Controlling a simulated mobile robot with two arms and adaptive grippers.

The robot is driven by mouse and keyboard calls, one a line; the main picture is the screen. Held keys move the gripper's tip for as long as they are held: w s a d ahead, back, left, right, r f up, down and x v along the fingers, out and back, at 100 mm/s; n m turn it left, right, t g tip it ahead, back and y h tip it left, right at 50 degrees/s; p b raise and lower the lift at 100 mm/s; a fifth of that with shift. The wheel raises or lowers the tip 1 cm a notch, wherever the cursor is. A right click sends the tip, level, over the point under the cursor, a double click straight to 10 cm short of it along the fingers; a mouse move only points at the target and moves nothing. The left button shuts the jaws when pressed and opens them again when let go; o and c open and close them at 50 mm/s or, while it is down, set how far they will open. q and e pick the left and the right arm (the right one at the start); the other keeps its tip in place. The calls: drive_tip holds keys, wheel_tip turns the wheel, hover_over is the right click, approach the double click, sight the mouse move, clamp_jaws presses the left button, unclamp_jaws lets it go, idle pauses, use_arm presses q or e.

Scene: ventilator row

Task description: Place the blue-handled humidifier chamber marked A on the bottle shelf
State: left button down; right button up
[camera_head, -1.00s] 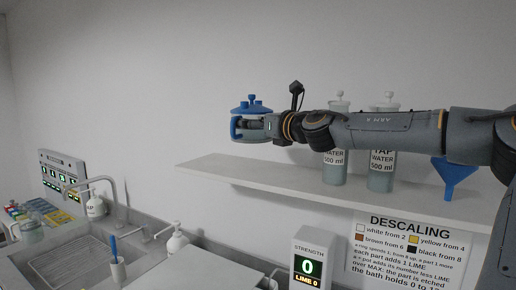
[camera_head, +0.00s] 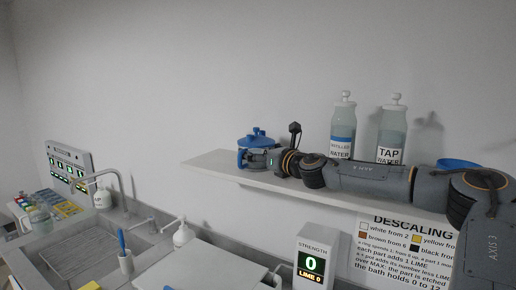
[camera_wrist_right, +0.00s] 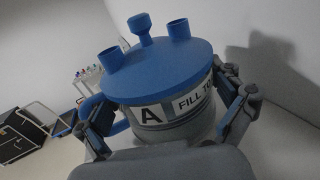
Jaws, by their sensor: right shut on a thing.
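The humidifier chamber (camera_head: 258,143) has a blue lid with ports and a blue handle on its left side. In the right wrist view the chamber (camera_wrist_right: 160,65) shows a label with the letter A and part of the words "FILL TO". My right gripper (camera_wrist_right: 168,122) is shut on the chamber, one finger on each side of its body. In the head view the chamber is upright at the left part of the bottle shelf (camera_head: 215,163). Its base is partly hidden, so I cannot tell whether it touches the shelf. My left gripper is not in view.
A distilled water bottle (camera_head: 343,125) and a tap water bottle (camera_head: 391,130) stand on the shelf behind my right arm. A blue funnel (camera_head: 457,163) is mostly hidden. Below are a strength display (camera_head: 312,262), a soap bottle (camera_head: 182,233) and a sink (camera_head: 75,258).

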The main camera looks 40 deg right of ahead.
drive_tip(key=shift+a+r, duration=0.1)
drive_tip(key=shift+r, duration=0.1)
drive_tip(key=shift+f, duration=0.1)
drive_tip(key=o, duration=1.5)
drive_tip(key=shift+f, duration=0.15)
drive_tip(key=shift+r, duration=0.2)
